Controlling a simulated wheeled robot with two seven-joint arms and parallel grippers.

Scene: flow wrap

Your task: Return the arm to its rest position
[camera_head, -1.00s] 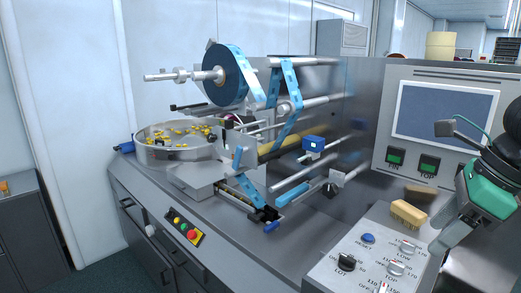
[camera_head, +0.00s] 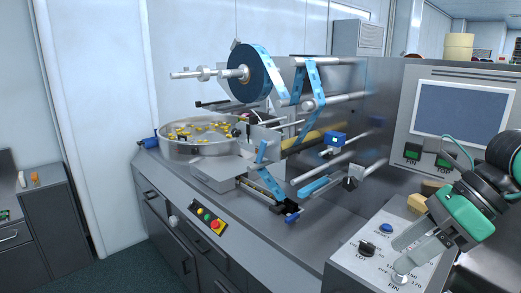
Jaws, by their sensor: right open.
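My right gripper (camera_head: 418,252) is at the lower right, in front of the control box (camera_head: 348,262). Its two grey fingers are apart, with nothing seen between them. The green and black wrist (camera_head: 468,212) is behind the fingers at the right edge. The fingers hide part of the knobs and labels on the box; I cannot tell whether they touch a knob. My left gripper is not in view.
The wrapping machine holds a blue film roll (camera_head: 248,74) and a round bowl (camera_head: 200,139) with yellow pieces. A screen panel (camera_head: 458,108) stands behind my right arm. Open floor (camera_head: 130,262) shows at lower left.

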